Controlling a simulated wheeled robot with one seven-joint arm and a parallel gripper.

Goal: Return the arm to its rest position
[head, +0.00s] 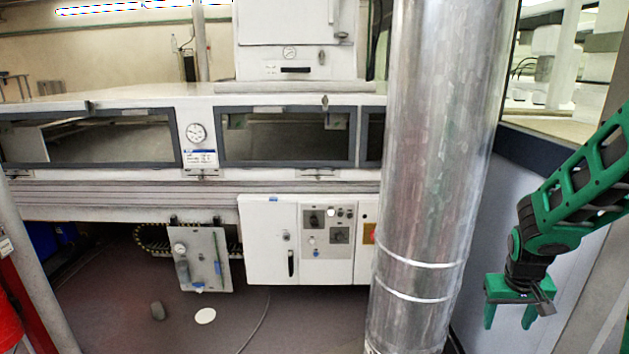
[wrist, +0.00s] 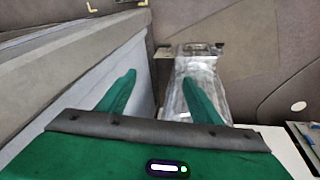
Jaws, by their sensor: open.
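My gripper (head: 508,316) is at the lower right of the head view, at the end of my green and black arm. It points downward with its two green fingers apart and nothing between them. In the wrist view my gripper (wrist: 158,92) also shows open and empty, with a shiny metal surface beyond the right finger and a pale panel beyond the left one. No object is held.
A shiny metal column (head: 437,150) stands close to the left of my arm. A pale wall panel (head: 500,215) is behind my gripper. The white tunnel housing (head: 200,103) with dark windows and a control box (head: 268,240) stand to the left. A white disc (head: 205,316) lies on the floor.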

